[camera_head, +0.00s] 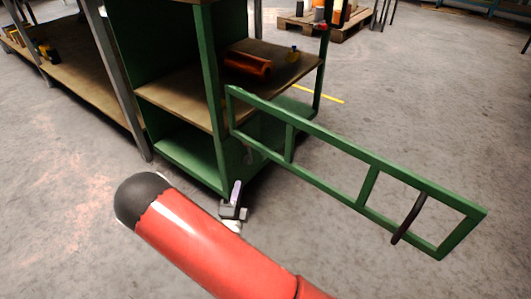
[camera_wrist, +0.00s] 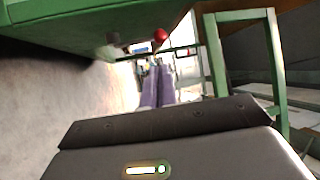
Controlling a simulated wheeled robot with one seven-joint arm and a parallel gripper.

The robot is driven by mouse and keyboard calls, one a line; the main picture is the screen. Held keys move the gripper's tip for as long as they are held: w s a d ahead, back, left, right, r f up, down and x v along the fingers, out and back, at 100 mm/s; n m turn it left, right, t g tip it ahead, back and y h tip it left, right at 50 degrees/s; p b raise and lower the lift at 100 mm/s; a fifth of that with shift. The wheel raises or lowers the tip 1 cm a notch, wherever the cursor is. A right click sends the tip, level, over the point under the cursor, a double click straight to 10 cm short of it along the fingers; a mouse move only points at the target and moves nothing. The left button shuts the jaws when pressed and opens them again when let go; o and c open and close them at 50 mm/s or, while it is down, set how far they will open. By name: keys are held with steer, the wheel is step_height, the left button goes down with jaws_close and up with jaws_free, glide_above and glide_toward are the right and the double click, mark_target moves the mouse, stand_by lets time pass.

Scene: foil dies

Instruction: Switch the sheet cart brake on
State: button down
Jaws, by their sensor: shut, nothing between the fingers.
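The green sheet cart (camera_head: 208,95) stands left of centre in the head view, with wooden shelves. A green barred frame (camera_head: 375,160) with a dark handle (camera_head: 409,218) sticks out from it to the right. My gripper (camera_head: 236,187) is low beside the cart's near bottom corner, shut and empty. Its purple fingers also show in the wrist view (camera_wrist: 157,72). There a red ball knob (camera_wrist: 160,35) sits under a green cart part (camera_wrist: 80,20), beyond the fingertips and apart from them. I cannot tell surely that this knob belongs to the brake; its lever is not clear.
An orange roll (camera_head: 247,64) lies on the cart's middle shelf. A wooden-topped table (camera_head: 75,72) stands at left, and a pallet with items (camera_head: 328,32) at the back. The barred frame hangs out over the floor at right. Grey floor is free in front.

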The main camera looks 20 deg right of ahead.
steer(key=shift+a, duration=0.1)
steer(key=b, duration=0.1)
glide_toward(249, 151)
steer(key=w+d+r, duration=0.2)
steer(key=w+r, duration=0.3)
steer(key=shift+r, duration=0.3)
